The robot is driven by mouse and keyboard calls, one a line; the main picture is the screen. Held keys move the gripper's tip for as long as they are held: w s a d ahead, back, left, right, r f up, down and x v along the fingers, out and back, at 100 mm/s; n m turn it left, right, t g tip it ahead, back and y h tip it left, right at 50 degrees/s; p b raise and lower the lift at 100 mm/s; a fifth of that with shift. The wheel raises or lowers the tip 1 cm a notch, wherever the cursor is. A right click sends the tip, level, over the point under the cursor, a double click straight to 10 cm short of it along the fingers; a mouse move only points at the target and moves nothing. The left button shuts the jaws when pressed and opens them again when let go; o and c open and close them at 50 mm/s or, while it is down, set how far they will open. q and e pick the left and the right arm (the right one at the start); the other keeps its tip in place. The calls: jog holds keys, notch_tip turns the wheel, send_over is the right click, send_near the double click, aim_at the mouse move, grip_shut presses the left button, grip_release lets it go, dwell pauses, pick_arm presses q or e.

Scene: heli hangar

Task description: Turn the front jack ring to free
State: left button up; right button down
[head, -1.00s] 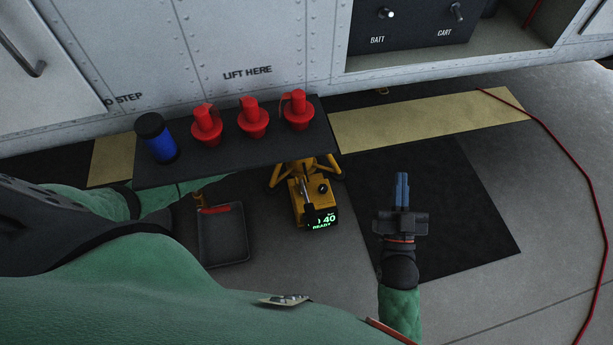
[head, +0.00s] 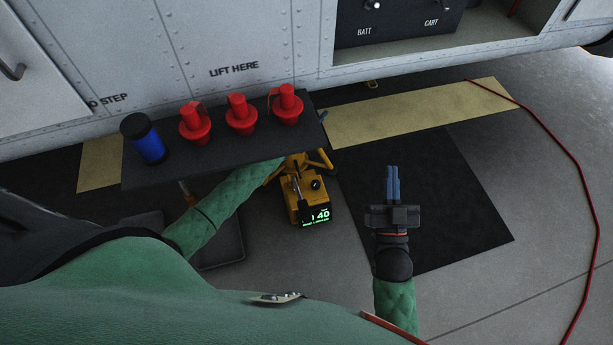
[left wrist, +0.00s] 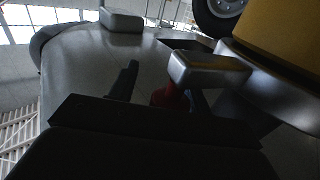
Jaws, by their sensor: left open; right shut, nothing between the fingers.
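The yellow jack (head: 310,200) stands on the floor below the dark shelf, its green display reading 40 above a small blurred line. The left wrist view shows a yellow column (left wrist: 285,30) and a large grey metal ring-like part (left wrist: 85,60) with raised lugs, one of them (left wrist: 208,68) close in front of my left gripper (left wrist: 160,88). That gripper is open, its fingers dark and partly hidden; I cannot tell whether it touches the lug. In the head view the shelf hides it. My right gripper (head: 392,185) is shut and empty, right of the jack.
The dark shelf (head: 222,158) carries a blue cylinder (head: 148,140) and several red plugs (head: 240,115), above my left forearm. A dark tray (head: 222,245) lies below it. The aircraft side (head: 230,40) is behind. A red cable (head: 575,190) runs along the right floor.

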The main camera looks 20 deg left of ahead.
pick_arm(q)
jog(key=v, duration=0.7)
jog(key=s+d+r+g+y+p, duration=0.1)
jog(key=s+d+r+g+p, duration=0.2)
jog(key=s, duration=0.5)
jog(key=s+d+r+n+g+y+p, duration=0.1)
jog(key=s+d+r+g+p, duration=0.1)
jog(key=s+p, duration=0.3)
jog(key=s+d+r+g+y+p, duration=0.1)
jog(key=s+d+r+g+p, duration=0.2)
jog(key=s, duration=0.9)
jog(key=shift+d+r+n+g+y+p, duration=0.3)
jog(key=shift+d+r+n+y+p, duration=0.1)
jog(key=shift+d+r+p, duration=0.55)
jog(key=shift+s+a, duration=0.1)
